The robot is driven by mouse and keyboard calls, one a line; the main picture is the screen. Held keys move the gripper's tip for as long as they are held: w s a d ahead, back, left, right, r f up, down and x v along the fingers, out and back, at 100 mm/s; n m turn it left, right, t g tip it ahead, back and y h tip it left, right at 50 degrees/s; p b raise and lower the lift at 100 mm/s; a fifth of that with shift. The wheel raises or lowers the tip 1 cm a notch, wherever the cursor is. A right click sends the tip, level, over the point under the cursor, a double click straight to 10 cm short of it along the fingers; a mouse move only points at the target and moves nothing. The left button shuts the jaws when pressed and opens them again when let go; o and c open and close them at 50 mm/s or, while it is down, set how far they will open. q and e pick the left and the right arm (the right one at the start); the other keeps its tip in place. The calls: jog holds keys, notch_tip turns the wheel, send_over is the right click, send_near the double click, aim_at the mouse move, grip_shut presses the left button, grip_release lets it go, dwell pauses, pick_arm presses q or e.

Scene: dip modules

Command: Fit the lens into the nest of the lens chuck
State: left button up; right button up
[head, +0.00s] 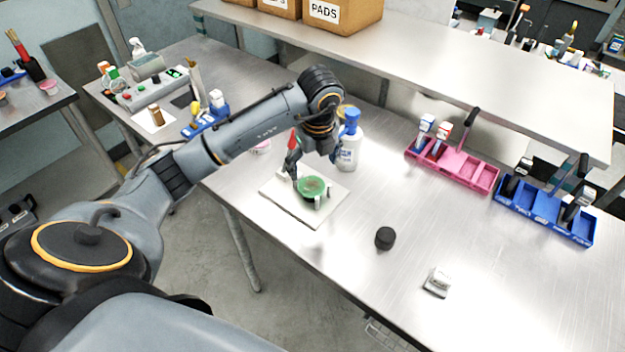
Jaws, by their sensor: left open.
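The lens chuck (325,187) looks like a green round piece with short pale posts, on a white square board (318,218) on the bench. A brownish round patch shows in its middle; I cannot tell whether this is the lens or the bare nest. No separate lens can be made out. My left gripper (308,164) is open, pointing down just above and behind the chuck, with one finger near its left rim. I cannot tell if it touches. My right gripper is not in view.
A white bottle with a blue cap (348,150) stands close behind the gripper. A black round piece (385,238) and a small grey-white block (438,282) lie nearer the front. Pink (481,178) and blue (540,207) caddies stand at right. A raised shelf (440,70) runs behind.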

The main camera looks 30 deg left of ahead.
pick_arm(q)
jog(key=r, duration=0.5)
jog(key=shift+s+d+r, duration=0.3)
jog(key=shift+d+r, duration=0.05)
jog(key=shift+d, duration=0.05)
